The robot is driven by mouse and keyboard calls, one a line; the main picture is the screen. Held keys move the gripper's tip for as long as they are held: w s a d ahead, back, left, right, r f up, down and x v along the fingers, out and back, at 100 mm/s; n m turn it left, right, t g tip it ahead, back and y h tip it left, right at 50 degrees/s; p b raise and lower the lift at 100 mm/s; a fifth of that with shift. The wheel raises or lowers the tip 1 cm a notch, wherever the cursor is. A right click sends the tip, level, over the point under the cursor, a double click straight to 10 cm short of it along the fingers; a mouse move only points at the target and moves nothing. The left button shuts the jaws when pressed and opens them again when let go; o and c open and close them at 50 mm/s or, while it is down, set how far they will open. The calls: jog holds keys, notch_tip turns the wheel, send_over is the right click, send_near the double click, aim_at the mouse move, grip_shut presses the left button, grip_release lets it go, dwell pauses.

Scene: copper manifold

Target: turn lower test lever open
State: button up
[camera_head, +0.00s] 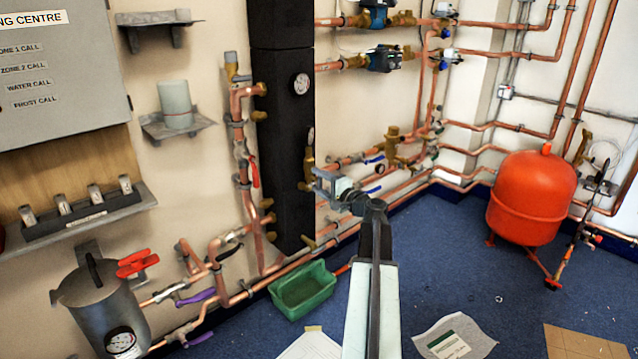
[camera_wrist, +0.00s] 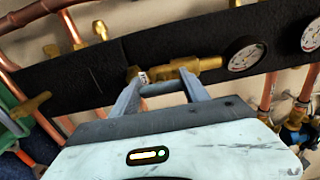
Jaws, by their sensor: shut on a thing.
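A brass test valve (camera_wrist: 208,65) sits on the black manifold (camera_wrist: 100,70) in the wrist view. My gripper (camera_wrist: 160,77) has one finger on each side of its near end and is shut on the lower test lever there. The lever itself is mostly hidden between the fingers; only a small pale and reddish bit shows. In the head view my gripper (camera_head: 316,178) is at the right side of the black upright manifold (camera_head: 280,130), at the lower brass fitting (camera_head: 308,165). I cannot tell the lever's angle.
Gauges (camera_wrist: 244,54) sit beside the valve. Copper pipes (camera_head: 350,205) run along the wall behind my gripper. A green tub (camera_head: 303,292) is on the floor below, and a red tank (camera_head: 531,195) stands at right. Blue floor between is mostly clear.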

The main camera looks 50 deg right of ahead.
jog(key=shift+f, duration=0.1)
dwell(0.4)
jog(key=o, duration=1.4)
jog(key=s, duration=0.8)
jog(key=shift+a, duration=0.3)
